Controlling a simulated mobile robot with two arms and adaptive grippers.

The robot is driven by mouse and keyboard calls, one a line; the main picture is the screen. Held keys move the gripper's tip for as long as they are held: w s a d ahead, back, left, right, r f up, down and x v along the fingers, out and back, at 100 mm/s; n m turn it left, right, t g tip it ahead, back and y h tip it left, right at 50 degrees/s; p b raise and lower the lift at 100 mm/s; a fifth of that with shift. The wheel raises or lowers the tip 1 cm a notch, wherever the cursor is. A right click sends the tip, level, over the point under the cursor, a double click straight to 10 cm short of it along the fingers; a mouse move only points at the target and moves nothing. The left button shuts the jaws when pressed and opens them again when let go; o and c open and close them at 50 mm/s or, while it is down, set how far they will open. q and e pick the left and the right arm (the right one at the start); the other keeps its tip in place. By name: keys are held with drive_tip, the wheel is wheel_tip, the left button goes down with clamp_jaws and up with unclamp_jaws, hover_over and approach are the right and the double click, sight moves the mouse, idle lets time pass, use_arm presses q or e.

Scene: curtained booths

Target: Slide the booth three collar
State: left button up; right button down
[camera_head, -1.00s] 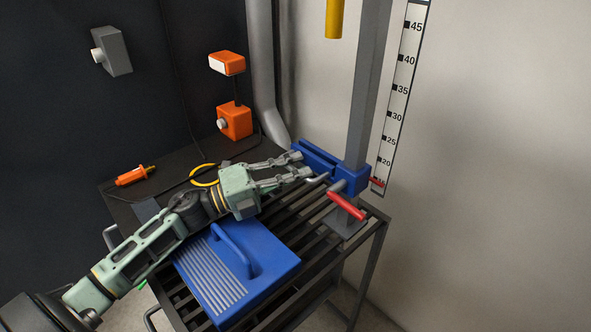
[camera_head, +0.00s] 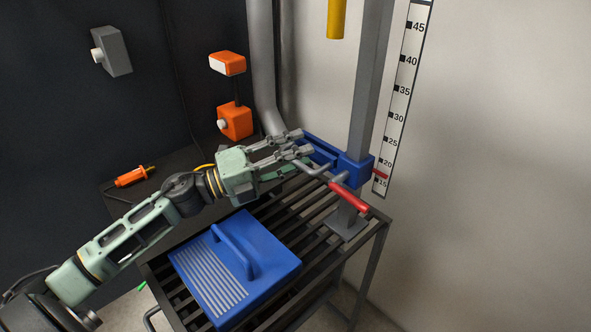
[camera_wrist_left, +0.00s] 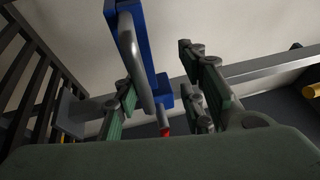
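The blue collar (camera_head: 356,170) sits around the grey upright post (camera_head: 368,90), low on it above the rack. A blue arm with a grey bar handle (camera_head: 312,167) extends left from it, and a red-gripped lever (camera_head: 349,196) points toward the front right. A red pointer (camera_head: 380,174) lies between 15 and 20 on the scale. My left gripper (camera_head: 300,143) is at the grey handle. In the left wrist view its fingers (camera_wrist_left: 165,92) are spread, with the handle (camera_wrist_left: 133,60) between them, nearer the left finger; contact is unclear. My right gripper is out of view.
A blue case with a handle (camera_head: 235,265) lies on the slatted rack below my left arm. An orange lamp (camera_head: 235,120) and an orange tool (camera_head: 135,176) are at the back left. A yellow cylinder (camera_head: 336,18) hangs above.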

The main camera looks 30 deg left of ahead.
use_arm(q)
wheel_tip(320, 180, up, 5)
drive_tip(key=shift+r, duration=0.2)
drive_tip(key=v, duration=0.9)
drive_tip(key=shift+f, duration=0.25)
idle(0.6)
